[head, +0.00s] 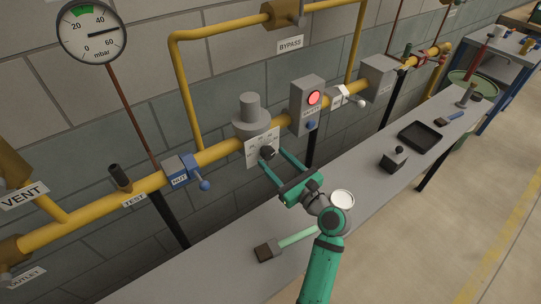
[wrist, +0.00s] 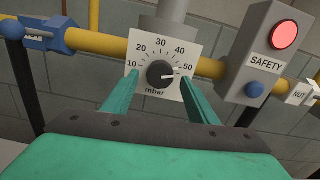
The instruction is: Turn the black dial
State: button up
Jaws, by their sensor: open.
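The black dial (head: 267,153) sits on a white scale plate (head: 257,143) below a grey regulator body on the yellow pipe. In the wrist view the dial (wrist: 160,74) shows face-on, with marks from 10 to 50 and "mbar" on its plate (wrist: 146,46). Its white pointer line points right, a little below the 50. My gripper (head: 272,162) is open, with its two green fingers pointing at the plate, one to each side of the dial. In the wrist view the fingers (wrist: 157,92) show left and right below the dial. I cannot tell whether they touch the plate.
A SAFETY box (wrist: 262,58) with a red light stands right of the dial.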

aim_at(270, 157)
jog(key=shift+x, duration=1.5)
